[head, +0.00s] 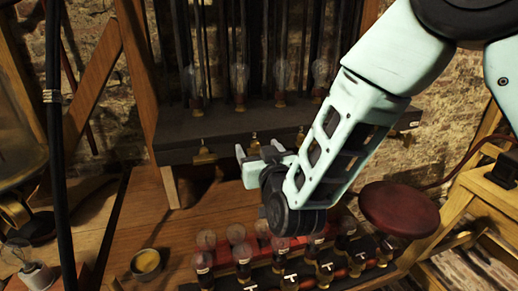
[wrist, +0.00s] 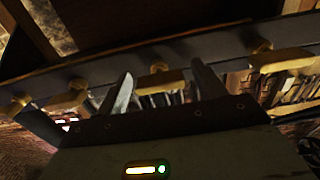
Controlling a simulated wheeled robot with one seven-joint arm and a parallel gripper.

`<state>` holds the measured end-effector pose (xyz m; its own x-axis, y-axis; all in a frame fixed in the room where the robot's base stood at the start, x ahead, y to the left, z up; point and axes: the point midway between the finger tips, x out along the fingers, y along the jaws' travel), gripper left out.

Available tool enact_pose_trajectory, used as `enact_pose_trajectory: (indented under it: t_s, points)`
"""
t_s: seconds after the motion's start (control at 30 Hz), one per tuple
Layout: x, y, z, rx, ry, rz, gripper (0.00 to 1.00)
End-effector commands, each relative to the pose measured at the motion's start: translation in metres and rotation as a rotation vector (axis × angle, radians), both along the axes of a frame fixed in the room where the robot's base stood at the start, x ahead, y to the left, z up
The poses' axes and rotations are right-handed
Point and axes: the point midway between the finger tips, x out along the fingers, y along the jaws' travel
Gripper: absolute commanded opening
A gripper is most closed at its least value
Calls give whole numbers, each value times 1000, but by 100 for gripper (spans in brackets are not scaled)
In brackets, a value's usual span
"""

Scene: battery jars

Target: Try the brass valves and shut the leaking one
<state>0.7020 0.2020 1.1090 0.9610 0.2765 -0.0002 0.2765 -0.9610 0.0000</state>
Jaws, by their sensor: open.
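Brass valves line the front edge of a dark shelf. In the head view one valve (head: 204,154) is left of my gripper (head: 259,151), and another (head: 254,142) shows just behind its fingertips. A further valve (head: 300,136) is partly hidden by my arm. In the wrist view my gripper (wrist: 163,88) is open, and the middle valve (wrist: 160,78) appears between its fingers; contact cannot be told. A valve to the left (wrist: 70,97) and one to the right (wrist: 280,60) flank it. I cannot tell which valve leaks.
Glass bulbs (head: 240,78) stand on the dark shelf (head: 222,124). Below, a wooden bench (head: 135,225) bears a small brass bowl (head: 147,263) and several bulb-topped jars (head: 203,262). A red round stool (head: 399,208) is at right. A black upright (head: 56,150) crosses the left side.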

Motion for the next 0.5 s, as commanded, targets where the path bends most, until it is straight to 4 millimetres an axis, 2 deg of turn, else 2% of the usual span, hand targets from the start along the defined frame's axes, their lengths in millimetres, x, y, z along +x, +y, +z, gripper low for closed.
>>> enact_pose_trajectory:
  t_s: [0.1,0.13,0.2,0.3,0.5]
  points:
    - [0,0,0,0,0,0,69]
    - [0,0,0,0,0,0,66]
    - [0,0,0,0,0,0,47]
    - [0,0,0,0,0,0,24]
    - [0,0,0,-6,-2,0,24]
